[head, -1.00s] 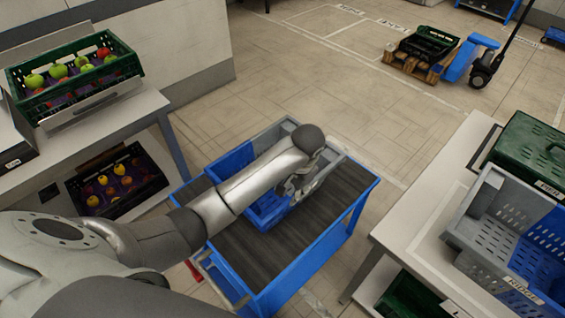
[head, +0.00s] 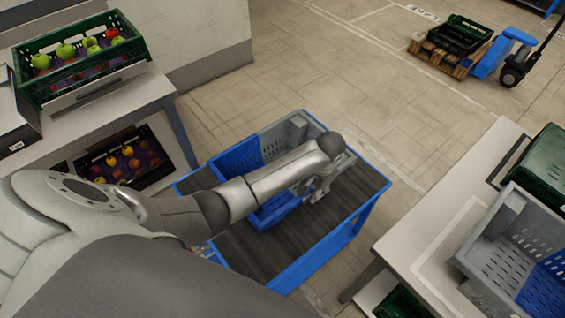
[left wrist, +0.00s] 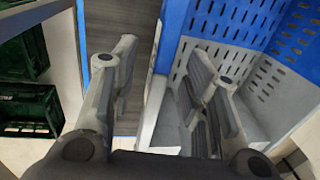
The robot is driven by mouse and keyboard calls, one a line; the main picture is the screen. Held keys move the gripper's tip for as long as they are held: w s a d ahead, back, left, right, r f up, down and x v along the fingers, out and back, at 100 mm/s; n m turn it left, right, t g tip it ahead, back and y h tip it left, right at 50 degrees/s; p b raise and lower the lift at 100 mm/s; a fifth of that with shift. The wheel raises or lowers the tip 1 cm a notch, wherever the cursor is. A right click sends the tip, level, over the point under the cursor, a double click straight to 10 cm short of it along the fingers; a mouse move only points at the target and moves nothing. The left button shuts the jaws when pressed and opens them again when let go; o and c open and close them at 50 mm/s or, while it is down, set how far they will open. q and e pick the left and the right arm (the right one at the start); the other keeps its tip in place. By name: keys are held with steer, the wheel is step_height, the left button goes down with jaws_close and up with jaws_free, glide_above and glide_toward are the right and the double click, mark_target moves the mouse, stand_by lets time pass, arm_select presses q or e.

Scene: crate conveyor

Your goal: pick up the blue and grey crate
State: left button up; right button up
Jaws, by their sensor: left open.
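A blue and grey crate (head: 238,160) sits on the dark top of a blue cart. It is partly hidden by my left arm. My left gripper (head: 317,188) is at the crate's right end, pointing down. In the left wrist view the gripper (left wrist: 160,62) is open. The crate's grey end wall (left wrist: 155,105) runs between its fingers, one finger outside over the dark top and one on the inner side. I cannot tell whether either finger touches the wall. A second grey and blue crate (head: 508,225) stands on the right table. My right gripper is not in view.
The blue cart (head: 358,222) stands between a left table with a green crate of apples (head: 30,93) and the right table (head: 420,240). A green crate (head: 540,170) lies at the right edge. A pallet truck (head: 495,55) is far back. Floor behind the cart is clear.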

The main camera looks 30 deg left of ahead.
mark_target(311, 189)
arm_select(q)
steer(key=f, duration=0.3)
steer(key=shift+a, duration=0.25)
steer(key=shift+f, duration=0.25)
steer(key=shift+w, duration=0.1)
steer(key=shift+c, duration=1.1)
jaws_close()
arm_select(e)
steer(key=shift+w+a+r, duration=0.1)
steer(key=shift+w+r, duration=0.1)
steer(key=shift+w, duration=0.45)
